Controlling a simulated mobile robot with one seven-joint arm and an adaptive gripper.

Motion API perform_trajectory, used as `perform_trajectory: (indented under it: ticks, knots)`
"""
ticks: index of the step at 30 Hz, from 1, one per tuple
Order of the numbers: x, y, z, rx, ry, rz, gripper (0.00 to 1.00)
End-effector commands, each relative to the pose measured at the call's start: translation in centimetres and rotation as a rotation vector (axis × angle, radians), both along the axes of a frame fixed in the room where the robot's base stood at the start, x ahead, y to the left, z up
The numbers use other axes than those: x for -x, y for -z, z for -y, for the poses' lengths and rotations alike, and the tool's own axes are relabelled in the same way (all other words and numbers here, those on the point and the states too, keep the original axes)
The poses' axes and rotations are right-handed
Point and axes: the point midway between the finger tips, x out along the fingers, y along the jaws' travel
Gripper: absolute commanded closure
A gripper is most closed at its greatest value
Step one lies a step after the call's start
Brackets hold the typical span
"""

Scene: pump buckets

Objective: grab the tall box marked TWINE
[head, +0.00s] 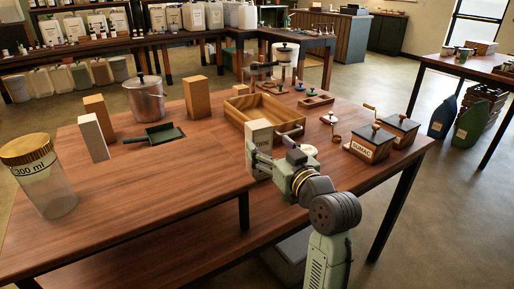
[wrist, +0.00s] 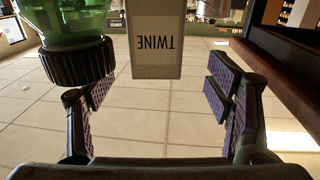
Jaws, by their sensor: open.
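The tall pale box marked TWINE (head: 259,134) stands upright on the brown table, just past my gripper (head: 277,150). Its lower part is partly hidden behind the gripper in the head view. In the wrist view the box (wrist: 156,45) is at top centre, with its label upside down. My gripper also shows there (wrist: 161,92), with its purple-padded fingers spread wide to left and right. The box lies between the two fingers sideways and mostly ahead of their tips. I see clear gaps on both sides and nothing held.
In the wrist view a green bottle with a black ridged cap (wrist: 78,64) is close to the box's left, above the left finger. In the head view a wooden tray (head: 250,116) lies behind the box. A box marked SUMAC (head: 366,148) stands to the right.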

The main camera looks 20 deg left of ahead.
Motion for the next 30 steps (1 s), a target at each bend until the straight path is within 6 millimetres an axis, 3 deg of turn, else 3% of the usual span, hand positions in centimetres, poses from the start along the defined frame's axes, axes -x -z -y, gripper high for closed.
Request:
perform_trajectory:
  ticks: [18, 26, 30]
  knots:
    - [-5.3, -0.8, -4.9, 0.001, -0.001, -0.001, 0.27]
    - [-5.6, -0.6, -5.1, 0.000, 0.001, 0.000, 0.27]
    - [-5.6, -0.6, -5.1, 0.000, 0.001, 0.000, 0.34]
